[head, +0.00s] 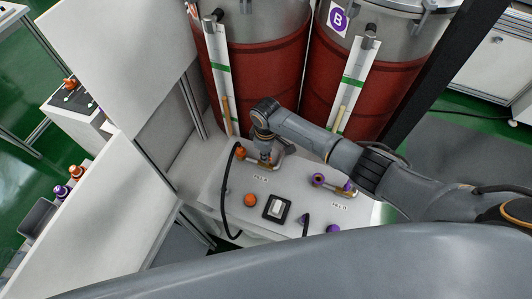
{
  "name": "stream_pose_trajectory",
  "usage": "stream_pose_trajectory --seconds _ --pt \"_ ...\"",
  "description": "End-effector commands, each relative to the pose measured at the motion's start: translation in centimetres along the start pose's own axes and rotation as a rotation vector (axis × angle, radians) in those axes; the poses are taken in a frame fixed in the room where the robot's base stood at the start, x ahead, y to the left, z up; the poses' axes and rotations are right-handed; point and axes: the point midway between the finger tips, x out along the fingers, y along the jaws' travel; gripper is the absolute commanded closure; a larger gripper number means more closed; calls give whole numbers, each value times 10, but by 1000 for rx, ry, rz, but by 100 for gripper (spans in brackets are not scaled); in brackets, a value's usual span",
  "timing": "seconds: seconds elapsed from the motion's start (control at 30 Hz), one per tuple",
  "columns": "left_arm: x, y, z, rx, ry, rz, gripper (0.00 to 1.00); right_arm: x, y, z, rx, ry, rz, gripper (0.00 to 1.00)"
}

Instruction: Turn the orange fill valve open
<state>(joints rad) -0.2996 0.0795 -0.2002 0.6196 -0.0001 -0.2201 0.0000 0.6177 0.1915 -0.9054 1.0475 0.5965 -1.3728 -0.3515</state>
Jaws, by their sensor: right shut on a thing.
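The orange fill valve (241,153) sits on a short brass-coloured pipe at the back left of the white panel, below the left tank. My right gripper (265,157) reaches in from the right and points down at the valve's right part. It is shut on the valve; its fingers and wrist hide most of the handle, so I cannot tell its exact angle. A similar purple valve (318,179) sits to the right, partly covered by my right arm. My left gripper is not in view.
Two tanks with red contents (268,75) (350,95) stand behind the panel with level gauges. An orange button (250,200), a black-framed device (277,207) and a purple button (333,229) lie nearer. A black hose (224,190) loops on the left. White walls (110,60) bound the left.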

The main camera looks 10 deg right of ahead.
Motion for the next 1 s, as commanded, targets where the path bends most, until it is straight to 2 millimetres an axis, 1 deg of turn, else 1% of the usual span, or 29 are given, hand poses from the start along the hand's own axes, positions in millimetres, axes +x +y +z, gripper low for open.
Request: stream_pose_trajectory --seconds 0.03,0.2,0.23,0.27,0.3,0.33,0.63,0.77,0.87,0.97,1.0 --pt "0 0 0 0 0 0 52 3 -3 2 0 -5 -7 100" --pt "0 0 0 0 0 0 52 3 -3 2 -1 -5 -7 100" --pt "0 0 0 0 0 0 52 3 -3 2 -1 -5 -7 86" --pt "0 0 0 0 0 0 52 3 -3 2 -1 -5 -7 80" --pt "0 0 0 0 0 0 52 3 -3 2 -1 -5 -7 72" --pt "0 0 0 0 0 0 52 3 -3 2 -2 -5 -6 67" --pt "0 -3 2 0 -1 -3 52 1 -1 1 -1 -2 -3 67" --pt "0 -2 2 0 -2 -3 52 -6 -1 0 -2 -1 -2 67" --pt "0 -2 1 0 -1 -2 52 -19 0 0 -2 1 -1 67" --pt "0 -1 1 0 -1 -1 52 -38 0 0 -2 2 0 67" --pt "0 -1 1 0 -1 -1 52 -47 0 -1 -2 3 -1 67"
